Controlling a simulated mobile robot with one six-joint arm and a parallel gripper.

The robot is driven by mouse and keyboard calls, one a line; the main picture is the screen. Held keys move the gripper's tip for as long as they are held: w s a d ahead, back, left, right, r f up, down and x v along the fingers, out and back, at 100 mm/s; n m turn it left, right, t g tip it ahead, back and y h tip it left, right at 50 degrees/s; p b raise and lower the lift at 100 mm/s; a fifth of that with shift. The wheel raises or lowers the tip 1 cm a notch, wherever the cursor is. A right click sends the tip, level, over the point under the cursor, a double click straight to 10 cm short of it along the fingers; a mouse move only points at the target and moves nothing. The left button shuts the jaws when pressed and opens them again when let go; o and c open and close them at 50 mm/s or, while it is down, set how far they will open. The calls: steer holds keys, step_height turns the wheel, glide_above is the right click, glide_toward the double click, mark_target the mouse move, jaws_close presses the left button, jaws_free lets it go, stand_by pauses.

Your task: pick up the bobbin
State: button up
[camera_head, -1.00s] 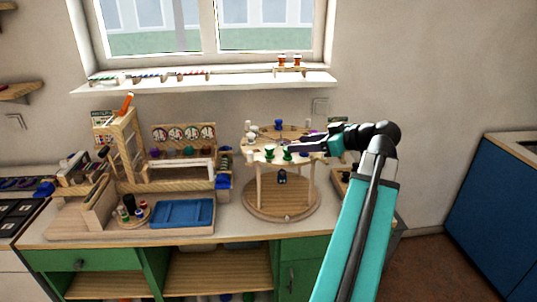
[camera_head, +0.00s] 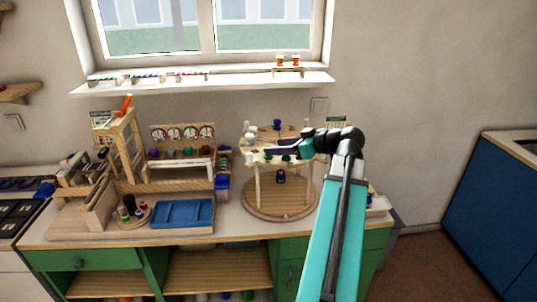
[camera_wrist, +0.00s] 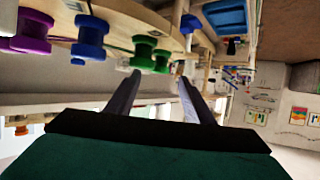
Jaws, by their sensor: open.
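Several bobbins stand around the rim of a round two-level wooden stand (camera_head: 262,211). A blue bobbin (camera_head: 277,125) is at the back of its top, and white ones are at the left. Green bobbins (camera_head: 286,158) are at the front. My gripper (camera_head: 268,149) reaches over the top from the right, open and empty. In the wrist view, my gripper's fingers (camera_wrist: 160,78) are spread, with a green bobbin (camera_wrist: 144,48) just beyond the tips. A blue bobbin (camera_wrist: 90,36) and a purple bobbin (camera_wrist: 32,30) are to the left. I cannot tell which bobbin is meant.
Another dark blue bobbin (camera_head: 281,177) stands on the lower level. A blue tray (camera_head: 182,213) and a wooden rack (camera_head: 182,165) are on the counter to the left. The windowsill (camera_head: 200,84) holds small items, including two orange bobbins (camera_head: 288,61). Open floor is at the right.

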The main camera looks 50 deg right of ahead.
steer(key=shift+w, duration=0.15)
steer(key=shift+p+x, duration=1.1)
steer(key=shift+x, duration=1.45)
steer(key=shift+f, duration=0.15)
steer(key=shift+d, duration=0.1)
steer(key=c, duration=1.1)
steer(key=shift+c, duration=0.2)
steer(key=shift+r+b, duration=1.2)
steer(key=shift+r, duration=3.85)
